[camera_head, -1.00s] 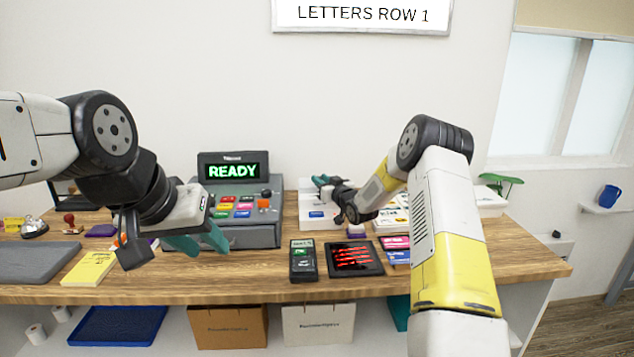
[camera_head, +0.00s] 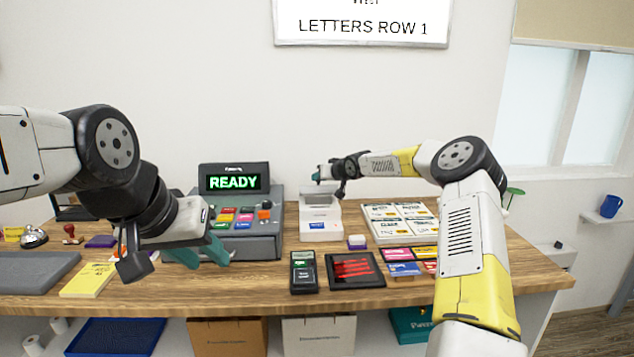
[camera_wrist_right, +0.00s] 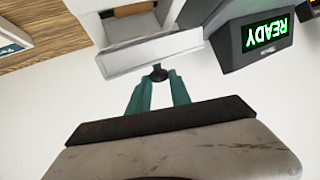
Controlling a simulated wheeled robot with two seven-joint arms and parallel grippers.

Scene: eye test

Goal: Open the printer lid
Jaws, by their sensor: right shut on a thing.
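The white printer (camera_head: 320,230) stands at the back of the counter, right of the grey register. Its white lid (camera_wrist_right: 150,54) is raised and tilted up in the right wrist view, with a brown roll (camera_wrist_right: 132,10) visible inside. A small black knob (camera_wrist_right: 158,73) sticks out from the lid's edge. My right gripper (camera_head: 318,176) is above the printer at the lid's upper edge; in the wrist view its teal fingers (camera_wrist_right: 160,77) are shut on the knob. My left gripper (camera_head: 200,253) is empty in front of the register, its teal fingers apart.
The register (camera_head: 250,243) with a READY screen (camera_head: 233,182) stands close left of the printer. A card reader (camera_head: 304,272), a dark tray with red items (camera_head: 356,283) and coloured cards (camera_head: 405,269) lie in front. White sheets (camera_head: 400,222) lie to the right.

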